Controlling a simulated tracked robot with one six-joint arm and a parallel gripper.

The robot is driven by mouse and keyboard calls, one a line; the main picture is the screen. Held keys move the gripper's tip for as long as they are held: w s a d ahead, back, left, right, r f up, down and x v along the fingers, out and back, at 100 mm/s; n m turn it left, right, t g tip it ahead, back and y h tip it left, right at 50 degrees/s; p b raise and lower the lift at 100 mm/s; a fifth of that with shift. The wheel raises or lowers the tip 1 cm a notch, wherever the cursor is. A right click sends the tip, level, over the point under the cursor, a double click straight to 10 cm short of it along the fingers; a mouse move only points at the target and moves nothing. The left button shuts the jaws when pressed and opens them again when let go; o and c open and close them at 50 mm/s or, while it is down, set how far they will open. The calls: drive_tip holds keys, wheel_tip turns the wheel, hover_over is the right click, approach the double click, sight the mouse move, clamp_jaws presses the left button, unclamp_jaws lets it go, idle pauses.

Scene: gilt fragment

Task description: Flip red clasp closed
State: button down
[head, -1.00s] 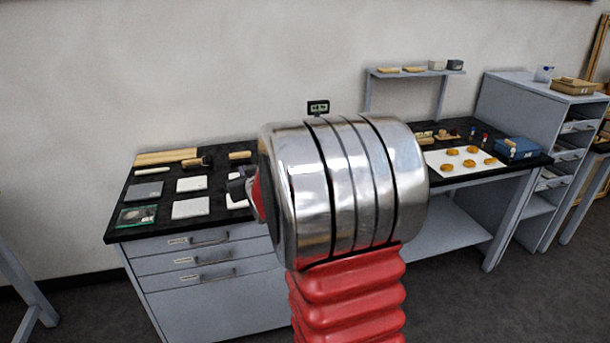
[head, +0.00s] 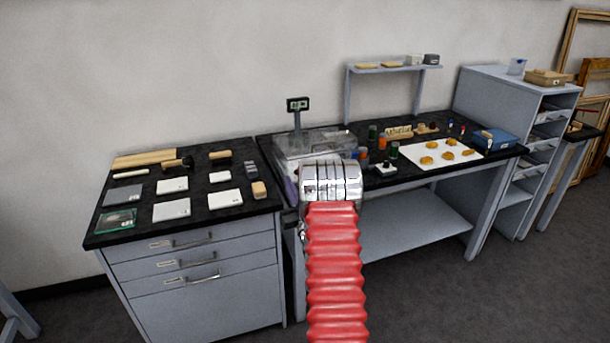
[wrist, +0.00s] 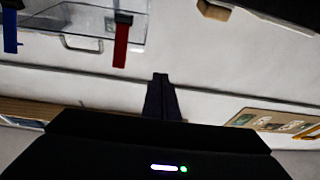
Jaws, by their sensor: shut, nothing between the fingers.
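The red clasp (wrist: 121,42) is a narrow strap on a clear plastic case (wrist: 75,22) at the upper left of the wrist view. It extends past the case's edge, as a blue clasp (wrist: 10,28) does further left. Whether the red clasp is latched, I cannot tell. My gripper (wrist: 160,80) has its dark fingers together and empty, right of and below the red clasp in the picture, apart from it. In the head view the clear case (head: 315,142) stands on the dark bench, partly behind my arm; the red clasp and gripper fingers are hidden there.
A display on a post (head: 298,105) stands behind the case. Dark and orange jars (head: 382,143) and a white sheet with gilt pieces (head: 442,153) lie to the right. The left bench (head: 135,195) holds pads and tools.

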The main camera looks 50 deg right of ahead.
drive_tip(key=s+d+f+m+t+h, duration=0.1)
drive_tip(key=s+d+f+t+h, duration=0.1)
drive_tip(key=s+f, duration=0.5)
drive_tip(key=s+d, duration=0.1)
drive_tip(key=s, duration=0.2)
drive_tip(key=shift+f+h, duration=0.15)
drive_tip(key=shift+h, duration=0.15)
drive_tip(key=shift+w, duration=0.1)
